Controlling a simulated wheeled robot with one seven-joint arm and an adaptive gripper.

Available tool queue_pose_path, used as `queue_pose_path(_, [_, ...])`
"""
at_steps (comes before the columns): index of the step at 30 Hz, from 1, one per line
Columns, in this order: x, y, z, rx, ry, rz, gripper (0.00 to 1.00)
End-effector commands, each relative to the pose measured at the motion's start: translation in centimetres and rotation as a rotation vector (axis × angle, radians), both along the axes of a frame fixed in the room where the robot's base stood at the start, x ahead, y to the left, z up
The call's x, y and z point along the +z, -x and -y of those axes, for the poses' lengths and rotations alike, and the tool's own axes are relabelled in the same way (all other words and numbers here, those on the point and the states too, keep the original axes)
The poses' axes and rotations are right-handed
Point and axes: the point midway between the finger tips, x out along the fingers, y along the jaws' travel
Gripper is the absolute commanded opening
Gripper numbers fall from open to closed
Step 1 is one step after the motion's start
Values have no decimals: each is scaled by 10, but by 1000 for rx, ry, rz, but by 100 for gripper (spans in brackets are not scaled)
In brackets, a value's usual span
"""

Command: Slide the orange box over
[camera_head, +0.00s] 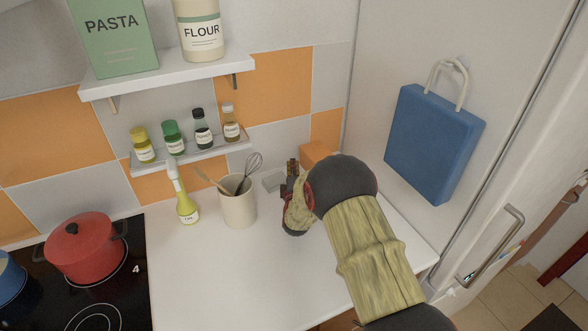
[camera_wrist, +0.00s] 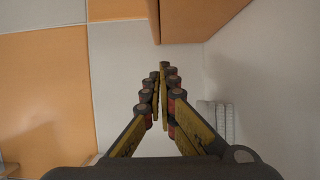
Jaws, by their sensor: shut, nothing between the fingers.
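The orange box (camera_head: 318,152) stands at the back right of the white counter, near the corner, and is partly hidden behind my arm in the head view. In the wrist view, the box (camera_wrist: 192,26) fills the upper middle, just past the fingertips. My gripper (camera_head: 292,163) is low over the back of the counter, left of the box. In the wrist view, my gripper (camera_wrist: 163,70) has its fingers together with nothing between them. A small gap shows between the tips and the box there; contact cannot be told from the head view.
A cream crock with a whisk (camera_head: 238,208) and a yellow bottle (camera_head: 187,207) stand left of my gripper. A small grey ridged item (camera_head: 273,181) lies near it. A spice shelf (camera_head: 190,152) hangs above. A blue bag (camera_head: 433,140) hangs at right. The front counter is clear.

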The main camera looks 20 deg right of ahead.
Motion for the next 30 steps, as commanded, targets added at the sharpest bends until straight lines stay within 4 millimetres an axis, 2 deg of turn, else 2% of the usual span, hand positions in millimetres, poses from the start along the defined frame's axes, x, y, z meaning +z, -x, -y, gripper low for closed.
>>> queue_pose_path(2, [-2, 1, 0, -1, 0, -2, 0])
queue_pose_path(18, [0, 78, -33, 1, 0, -3, 0])
queue_pose_path(24, [-1, 90, -37, 0, -1, -2, 0])
queue_pose_path(30, [-1, 91, -38, -1, -1, -2, 0])
